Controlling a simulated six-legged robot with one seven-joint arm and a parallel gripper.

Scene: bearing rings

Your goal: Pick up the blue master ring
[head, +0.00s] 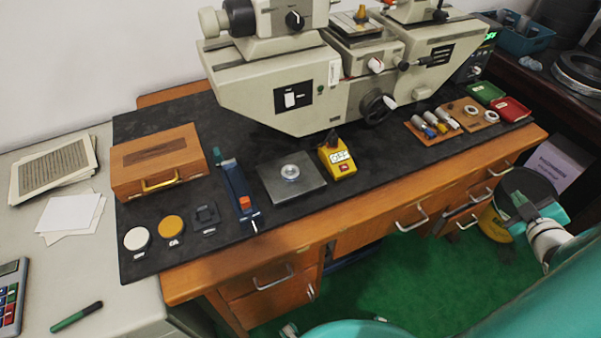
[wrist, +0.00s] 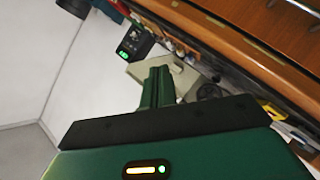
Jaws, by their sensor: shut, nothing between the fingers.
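No ring in the head view is clearly blue. A small wooden tray (head: 411,127) on the right half of the black mat holds several small cylindrical pieces, one with a blue part (head: 429,131); I cannot tell whether it is the blue master ring. A pale metal ring (head: 290,172) lies on the grey square plate (head: 312,190). Two more metallic rings (head: 491,116) lie on a wooden board near the green and red trays. My gripper (head: 522,203) is off the bench at the right, apart from all of these. Its green fingers (wrist: 158,75) are together and empty in the wrist view.
A large beige measuring machine (head: 240,75) stands along the back of the bench. A yellow box (head: 337,160), a blue stand with an orange part (head: 237,190) and a wooden case (head: 155,160) occupy the mat. Green (head: 486,92) and red (head: 510,108) trays sit at right.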

